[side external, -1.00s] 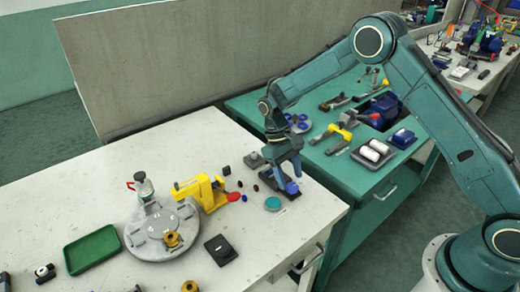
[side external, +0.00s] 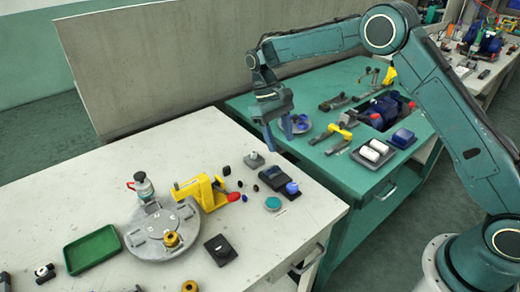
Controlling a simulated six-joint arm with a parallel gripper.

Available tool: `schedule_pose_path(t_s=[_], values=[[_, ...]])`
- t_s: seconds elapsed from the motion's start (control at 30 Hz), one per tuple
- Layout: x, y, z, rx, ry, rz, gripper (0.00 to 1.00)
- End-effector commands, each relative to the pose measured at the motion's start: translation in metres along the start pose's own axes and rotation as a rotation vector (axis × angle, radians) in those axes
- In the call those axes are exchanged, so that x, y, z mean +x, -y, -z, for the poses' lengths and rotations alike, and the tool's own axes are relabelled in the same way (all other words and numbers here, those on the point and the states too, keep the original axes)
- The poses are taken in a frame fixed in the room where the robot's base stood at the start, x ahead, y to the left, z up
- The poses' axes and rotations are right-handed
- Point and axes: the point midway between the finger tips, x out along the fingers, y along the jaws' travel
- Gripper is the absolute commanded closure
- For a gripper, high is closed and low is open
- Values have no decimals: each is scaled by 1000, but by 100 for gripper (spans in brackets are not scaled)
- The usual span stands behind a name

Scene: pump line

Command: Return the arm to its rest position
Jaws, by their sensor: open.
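My gripper (side external: 278,136) is raised in the air above the back right part of the white table (side external: 110,185), near the edge of the green bench (side external: 345,185). Its two fingers point down and are apart, with nothing between them. My arm reaches in from the right with its elbow high. A dark block with a blue knob (side external: 292,187) stands on the white table below and a little right of the gripper, apart from it.
A grey round plate (side external: 140,247) and a yellow clamp (side external: 200,192) stand left on the white table. A green tray (side external: 93,250) lies further left. The green bench holds a black tray with white cylinders (side external: 370,153) and a blue pump (side external: 380,110). A grey panel (side external: 180,60) stands behind.

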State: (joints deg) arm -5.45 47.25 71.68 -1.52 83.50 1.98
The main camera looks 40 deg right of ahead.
Motion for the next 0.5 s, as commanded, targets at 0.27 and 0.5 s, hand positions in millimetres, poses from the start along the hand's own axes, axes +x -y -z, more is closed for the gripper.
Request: schedule_pose_path(t_s=[0.27, 0.5], values=[[0, 0, 0, 0, -2, 0, 49], [-13, -2, -11, 3, -30, 2, 49]])
